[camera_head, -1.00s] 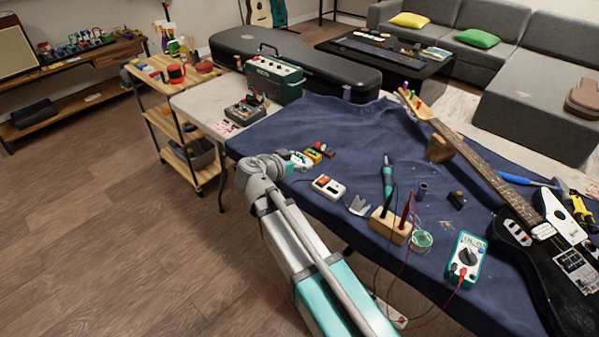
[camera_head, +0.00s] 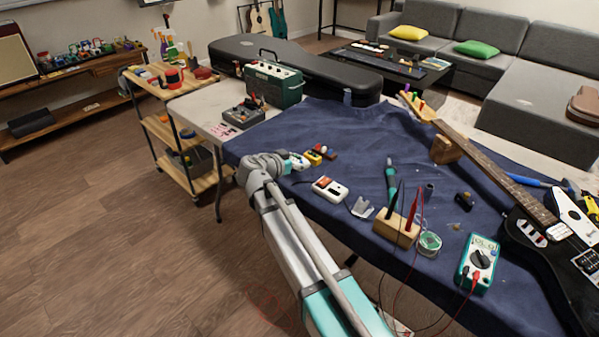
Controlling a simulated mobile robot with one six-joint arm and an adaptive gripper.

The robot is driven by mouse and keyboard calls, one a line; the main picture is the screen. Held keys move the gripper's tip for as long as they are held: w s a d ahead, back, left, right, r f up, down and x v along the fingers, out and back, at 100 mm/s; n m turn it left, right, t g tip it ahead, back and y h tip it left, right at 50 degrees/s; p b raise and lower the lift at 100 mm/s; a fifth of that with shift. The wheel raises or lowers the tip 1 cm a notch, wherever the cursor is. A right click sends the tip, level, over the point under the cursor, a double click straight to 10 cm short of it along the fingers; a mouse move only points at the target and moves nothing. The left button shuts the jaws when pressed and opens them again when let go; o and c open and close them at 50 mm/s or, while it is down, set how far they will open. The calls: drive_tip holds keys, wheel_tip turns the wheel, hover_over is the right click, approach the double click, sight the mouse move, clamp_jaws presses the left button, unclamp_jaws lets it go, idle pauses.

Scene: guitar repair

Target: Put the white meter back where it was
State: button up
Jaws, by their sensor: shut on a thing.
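My gripper (camera_head: 287,165) is at the end of my arm, over the left edge of the blue cloth, mostly hidden behind my wrist. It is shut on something. A small white and blue thing (camera_head: 299,161) shows at its tip; I cannot tell clearly whether this is what it holds. A white handheld unit with a red-orange panel (camera_head: 330,189), possibly the white meter, appears on the cloth right of and below my gripper, apart from it in the picture. A teal-edged white meter (camera_head: 478,263) with a dark dial and leads lies further right.
Small yellow and red pieces (camera_head: 314,157) lie just beyond my gripper. A wooden block with probes (camera_head: 396,227), a wire coil (camera_head: 429,243) and a black guitar (camera_head: 548,255) occupy the right. A green amplifier (camera_head: 273,84) stands behind. Bare blue cloth (camera_head: 345,130) lies in the middle.

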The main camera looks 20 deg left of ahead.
sight(297, 175)
drive_tip(key=shift+w+a+f+b, duration=0.2)
drive_tip(key=shift+w+f+b, duration=0.25)
drive_tip(key=shift+f+b, duration=1.55)
drive_tip(key=shift+b, duration=0.05)
drive_tip(key=shift+f, duration=0.15)
drive_tip(key=o, duration=1)
drive_tip(key=shift+o, duration=0.2)
drive_tip(key=shift+r, duration=0.2)
